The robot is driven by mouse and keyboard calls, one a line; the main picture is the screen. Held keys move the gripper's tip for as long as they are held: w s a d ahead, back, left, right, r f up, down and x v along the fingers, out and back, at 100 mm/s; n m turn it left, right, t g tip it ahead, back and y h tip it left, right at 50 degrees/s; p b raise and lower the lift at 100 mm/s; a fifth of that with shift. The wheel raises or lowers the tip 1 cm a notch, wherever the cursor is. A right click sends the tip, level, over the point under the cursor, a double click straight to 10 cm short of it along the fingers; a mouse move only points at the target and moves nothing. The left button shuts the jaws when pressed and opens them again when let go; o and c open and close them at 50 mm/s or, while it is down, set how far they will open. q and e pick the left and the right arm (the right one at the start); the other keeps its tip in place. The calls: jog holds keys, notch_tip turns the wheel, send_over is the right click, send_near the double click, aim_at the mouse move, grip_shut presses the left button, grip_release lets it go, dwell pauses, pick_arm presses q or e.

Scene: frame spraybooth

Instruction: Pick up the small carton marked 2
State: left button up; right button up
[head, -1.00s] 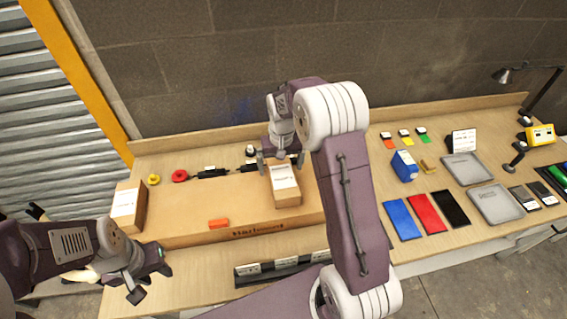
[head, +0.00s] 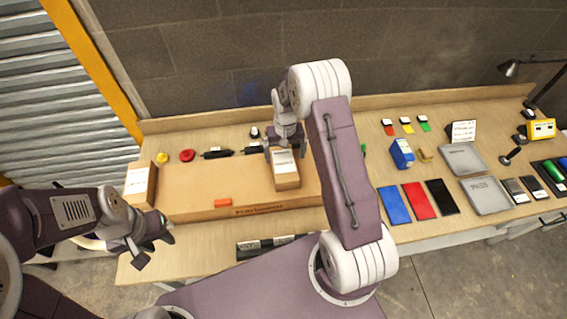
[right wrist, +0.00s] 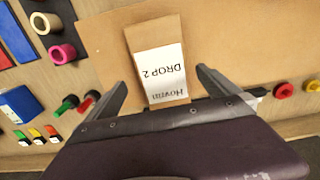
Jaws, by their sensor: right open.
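The small carton marked 2 (head: 287,183) is a brown box with a white label on top, resting on a large flat carton (head: 200,197). My right gripper (head: 286,152) is open above the far end of the small carton. In the right wrist view, the fingers (right wrist: 163,84) lie on either side of the carton, with gaps between; whether they reach down beside it is unclear. My left gripper (head: 153,250) hangs empty and open off the bench's front left.
Another small labelled carton (head: 140,184) stands at the large carton's left end. Red and yellow rolls (head: 187,155) sit behind. A blue box (head: 402,153), coloured plates (head: 418,200) and grey trays (head: 485,195) fill the right.

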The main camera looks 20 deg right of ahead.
aim_at(284, 161)
jog(key=shift+a+f, duration=0.1)
jog(key=f+p, duration=0.1)
jog(key=f, duration=0.1)
jog(key=f+p, duration=0.2)
jog(key=shift+w+f, duration=0.2)
jog(key=shift+f, duration=0.35)
jog(key=shift+c, duration=0.3)
jog(key=c, duration=0.6)
jog(key=shift+w, duration=0.1)
jog(key=c, duration=1.3)
jog(key=shift+r, duration=0.1)
